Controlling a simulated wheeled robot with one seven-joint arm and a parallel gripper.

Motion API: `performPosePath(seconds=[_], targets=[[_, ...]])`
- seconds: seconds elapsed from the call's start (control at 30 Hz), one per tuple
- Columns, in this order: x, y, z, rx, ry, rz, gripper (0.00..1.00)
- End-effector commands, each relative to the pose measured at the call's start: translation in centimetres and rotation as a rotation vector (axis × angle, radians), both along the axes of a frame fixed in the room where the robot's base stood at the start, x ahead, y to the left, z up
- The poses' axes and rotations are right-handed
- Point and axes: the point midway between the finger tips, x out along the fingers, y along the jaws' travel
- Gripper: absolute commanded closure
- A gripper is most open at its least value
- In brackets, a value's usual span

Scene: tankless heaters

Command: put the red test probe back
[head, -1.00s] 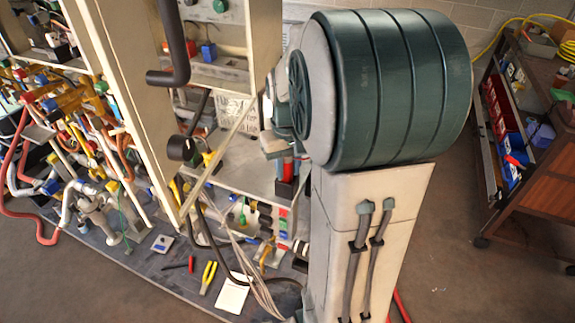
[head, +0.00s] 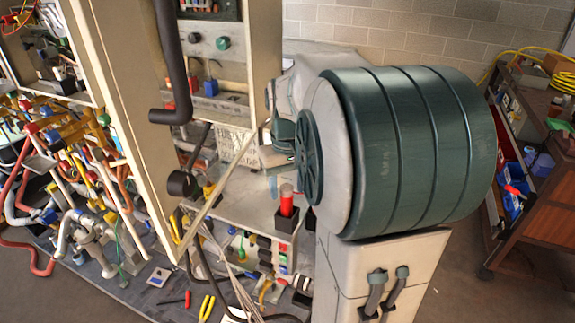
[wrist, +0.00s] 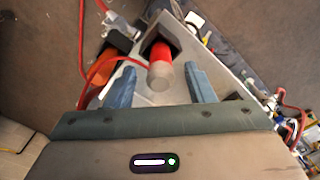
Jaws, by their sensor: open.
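The red test probe (head: 287,206), a red cylinder with a pale end, stands upright in a black square holder (head: 286,221) on the light shelf. In the wrist view the probe (wrist: 160,66) shows pale end toward me, its red part running into the dark holder opening (wrist: 158,44). My gripper (wrist: 160,80) is open. Its two blue-grey fingers lie apart to the left and right of the probe's pale end, with gaps and no visible contact. In the head view my large green arm link hides most of the gripper.
A light shelf (head: 250,209) bears the holder. A cream panel (head: 130,130) with dark pipes stands left of it. Pliers (head: 207,308) and cables lie below. A brown cart (head: 540,220) stands at the right. Red cables (wrist: 82,50) run left of the holder in the wrist view.

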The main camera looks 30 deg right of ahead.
Motion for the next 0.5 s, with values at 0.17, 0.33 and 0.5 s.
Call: performPosePath(seconds=[0.17, 0.33, 0.5], targets=[[0.1, 0.0, 3.9, -0.001, -0.004, 0.000, 0.52], [0.0, 0.0, 6.3, 0.000, -0.001, 0.000, 0.52], [-0.5, 0.6, 7.1, -0.001, -0.010, 0.006, 0.52]])
